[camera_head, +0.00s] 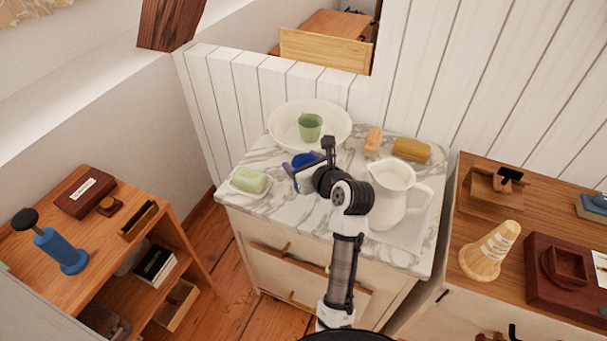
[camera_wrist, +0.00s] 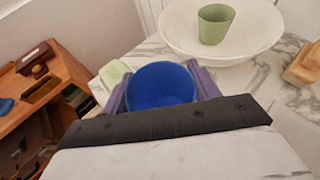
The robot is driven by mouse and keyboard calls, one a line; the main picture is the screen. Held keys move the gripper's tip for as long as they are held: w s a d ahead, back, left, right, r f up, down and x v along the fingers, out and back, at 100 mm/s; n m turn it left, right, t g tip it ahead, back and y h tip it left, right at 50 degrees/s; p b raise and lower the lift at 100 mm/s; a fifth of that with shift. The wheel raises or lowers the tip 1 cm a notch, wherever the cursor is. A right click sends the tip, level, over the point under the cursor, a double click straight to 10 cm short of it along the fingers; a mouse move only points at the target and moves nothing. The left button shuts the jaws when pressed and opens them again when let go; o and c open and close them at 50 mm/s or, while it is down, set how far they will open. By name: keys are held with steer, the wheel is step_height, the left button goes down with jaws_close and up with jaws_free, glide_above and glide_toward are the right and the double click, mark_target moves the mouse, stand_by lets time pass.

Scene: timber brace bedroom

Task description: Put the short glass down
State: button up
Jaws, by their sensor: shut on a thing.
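The short glass is deep blue and round-mouthed. In the wrist view the short glass (camera_wrist: 160,86) sits upright between the purple fingers of my gripper (camera_wrist: 158,90), one on each side, and I look into its open top. In the head view the short glass (camera_head: 304,160) shows only in part behind my gripper (camera_head: 303,172), over the marble top of the washstand (camera_head: 290,208). My gripper is shut on it. Its base is hidden, so I cannot tell whether it touches the marble.
A white basin (camera_head: 279,127) with a green cup (camera_head: 310,127) in it stands behind. A soap dish (camera_head: 236,187) with green soap (camera_head: 250,179) is left. A white pitcher (camera_head: 394,190), a brush (camera_head: 373,139) and a sponge (camera_head: 411,149) are right. Bare marble lies front left.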

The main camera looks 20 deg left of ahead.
steer(key=shift+f, duration=2.3)
steer(key=shift+f, duration=0.1)
steer(key=o, duration=1.1)
